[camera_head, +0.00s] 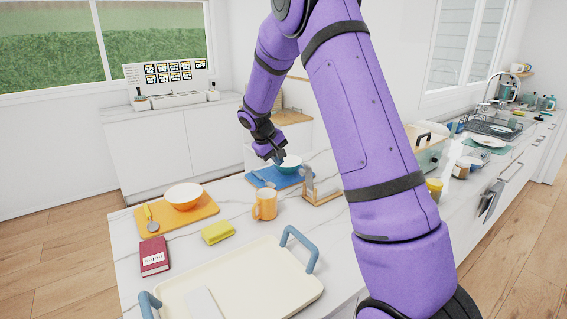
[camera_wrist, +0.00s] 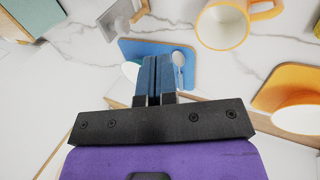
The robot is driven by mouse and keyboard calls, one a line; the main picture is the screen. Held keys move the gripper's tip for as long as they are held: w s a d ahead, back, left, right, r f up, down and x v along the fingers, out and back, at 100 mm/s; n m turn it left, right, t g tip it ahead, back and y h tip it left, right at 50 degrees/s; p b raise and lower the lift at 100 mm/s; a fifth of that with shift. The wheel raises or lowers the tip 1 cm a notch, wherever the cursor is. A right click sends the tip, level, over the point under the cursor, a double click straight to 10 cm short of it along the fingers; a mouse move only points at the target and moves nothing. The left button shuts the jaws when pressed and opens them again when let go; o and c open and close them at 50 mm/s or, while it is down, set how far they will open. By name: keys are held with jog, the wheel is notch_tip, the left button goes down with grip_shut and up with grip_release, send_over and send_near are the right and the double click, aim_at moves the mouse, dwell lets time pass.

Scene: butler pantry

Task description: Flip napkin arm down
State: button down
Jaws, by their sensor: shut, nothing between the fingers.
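The napkin holder (camera_head: 320,190) stands on the white counter, right of the orange mug. It has a pale wooden base and a grey upright piece; whether its arm is up or down is hard to tell. In the wrist view, part of the holder (camera_wrist: 120,18) shows at the top, beyond my fingertips and slightly left. My gripper (camera_head: 275,157) is above the blue mat, close to the teal bowl and left of the holder, apart from the holder. In the wrist view, my fingers (camera_wrist: 156,62) are together and empty.
The teal bowl (camera_head: 289,164) sits on the blue mat (camera_head: 265,178), where a spoon (camera_wrist: 180,62) also lies. The orange mug (camera_head: 265,205) stands between mat and yellow cloth (camera_head: 217,232). A cream tray (camera_head: 250,275) is in front. A large pot (camera_head: 428,150) stands right, behind my arm.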

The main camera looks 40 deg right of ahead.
jog(key=d+f, duration=0.7)
jog(key=shift+d, duration=0.3)
jog(key=shift+r, duration=0.1)
